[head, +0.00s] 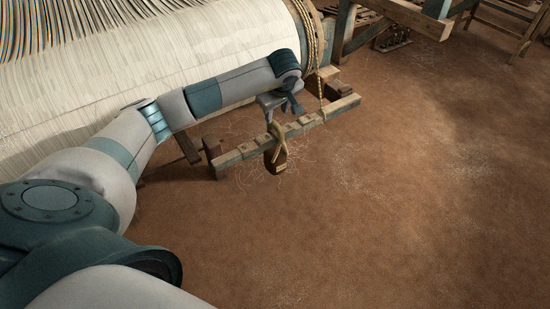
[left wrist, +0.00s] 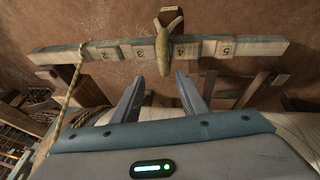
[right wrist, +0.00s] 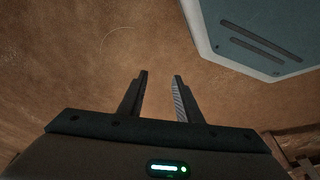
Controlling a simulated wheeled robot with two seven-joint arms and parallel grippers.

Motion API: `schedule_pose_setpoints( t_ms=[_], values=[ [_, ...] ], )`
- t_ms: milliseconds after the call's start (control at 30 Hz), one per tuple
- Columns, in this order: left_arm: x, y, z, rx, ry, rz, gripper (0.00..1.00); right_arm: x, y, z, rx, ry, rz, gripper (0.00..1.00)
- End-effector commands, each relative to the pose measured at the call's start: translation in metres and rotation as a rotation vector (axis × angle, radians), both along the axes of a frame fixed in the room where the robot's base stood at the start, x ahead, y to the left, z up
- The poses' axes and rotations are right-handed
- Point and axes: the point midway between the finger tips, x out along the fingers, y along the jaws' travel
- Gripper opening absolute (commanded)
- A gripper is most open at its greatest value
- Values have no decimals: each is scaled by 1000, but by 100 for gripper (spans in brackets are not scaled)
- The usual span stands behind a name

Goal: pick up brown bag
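The brown bag (head: 276,161) hangs by a tan strap over the wooden beam (head: 228,160) in the head view. In the left wrist view the bag (left wrist: 172,17) shows beyond the beam, its strap looped over the beam near the block marked 4. My left gripper (head: 291,103) is just above and behind the beam, near the strap. In the left wrist view its two fingers (left wrist: 160,85) are apart with nothing between them, and the strap's near end lies just ahead of them. My right gripper (right wrist: 162,78) is open and empty over bare floor.
The beam carries numbered blocks, and a rope (head: 321,85) hangs to it from the loom. The loom's wide roll of pale threads (head: 150,60) lies behind my left arm. The earthen floor (head: 400,210) to the right is clear.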

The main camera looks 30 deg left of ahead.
Motion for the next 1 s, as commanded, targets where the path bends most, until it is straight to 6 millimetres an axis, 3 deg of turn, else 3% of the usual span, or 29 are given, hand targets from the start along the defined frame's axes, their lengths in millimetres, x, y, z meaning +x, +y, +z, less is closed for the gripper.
schedule_pose_setpoints(
  t_ms=[267,667,1000],
  values=[
    [0,1,-7,-2,2,0,40,-2,0,2,1,-2,0,31],
    [7,13,-47,-2,1,1,40,-12,-2,-20,-1,17,-2,31],
    [8,14,-50,-1,0,-1,40,-4,-1,-17,2,3,-1,31]
  ],
)
